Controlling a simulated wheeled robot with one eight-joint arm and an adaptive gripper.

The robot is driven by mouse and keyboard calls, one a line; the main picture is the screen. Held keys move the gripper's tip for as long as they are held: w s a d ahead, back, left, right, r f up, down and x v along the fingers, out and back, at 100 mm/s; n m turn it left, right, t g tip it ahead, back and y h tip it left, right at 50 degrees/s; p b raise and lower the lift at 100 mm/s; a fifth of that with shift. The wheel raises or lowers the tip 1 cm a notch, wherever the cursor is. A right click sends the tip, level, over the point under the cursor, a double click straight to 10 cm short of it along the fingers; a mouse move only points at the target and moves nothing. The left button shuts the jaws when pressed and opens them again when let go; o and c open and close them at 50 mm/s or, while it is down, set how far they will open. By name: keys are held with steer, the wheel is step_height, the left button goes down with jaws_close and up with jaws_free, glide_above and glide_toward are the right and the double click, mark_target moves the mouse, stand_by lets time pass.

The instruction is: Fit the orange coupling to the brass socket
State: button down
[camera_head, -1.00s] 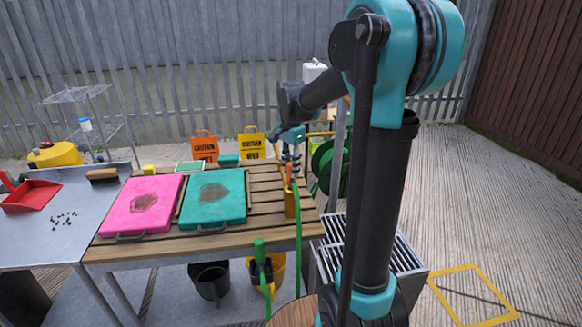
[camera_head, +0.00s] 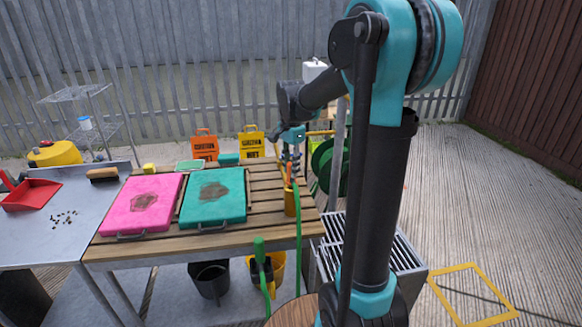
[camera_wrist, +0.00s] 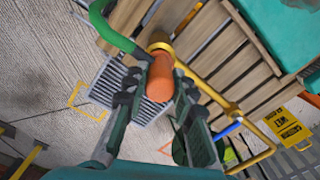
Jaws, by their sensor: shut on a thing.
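My gripper (camera_wrist: 156,100) is shut on the orange coupling (camera_wrist: 160,80), which sits between its two fingers in the wrist view. In the head view my gripper (camera_head: 290,160) points down at the right end of the slatted table. The brass socket (camera_wrist: 160,46) shows as a gold ring just beyond the coupling. In the head view the socket seems to be the yellow-gold upright piece (camera_head: 290,204) right below my gripper. The coupling's front end overlaps the ring, so I cannot tell whether they touch or are joined.
The slatted table (camera_head: 262,208) carries a pink pad (camera_head: 143,222) and a teal pad (camera_head: 213,212) left of my gripper. A yellow rail (camera_wrist: 225,100) passes close to the right finger. A metal grate (camera_head: 400,254) stands right of the table.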

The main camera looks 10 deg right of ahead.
steer(key=shift+f, duration=1.05)
stand_by(0.4)
steer(key=c, duration=1.2)
jaws_free()
steer(key=shift+o, duration=0.2)
step_height(320, 180, up, 12)
steer(key=shift+f, duration=0.15)
steer(key=s+d+f+n+t, duration=0.2)
steer(key=s+f+n, duration=0.4)
steer(key=s+f, duration=0.5)
steer(key=s+d+f+n+t, duration=0.2)
steer(key=s+f+n, duration=0.4)
steer(key=s+f, duration=0.5)
steer(key=shift+f+n, duration=0.3)
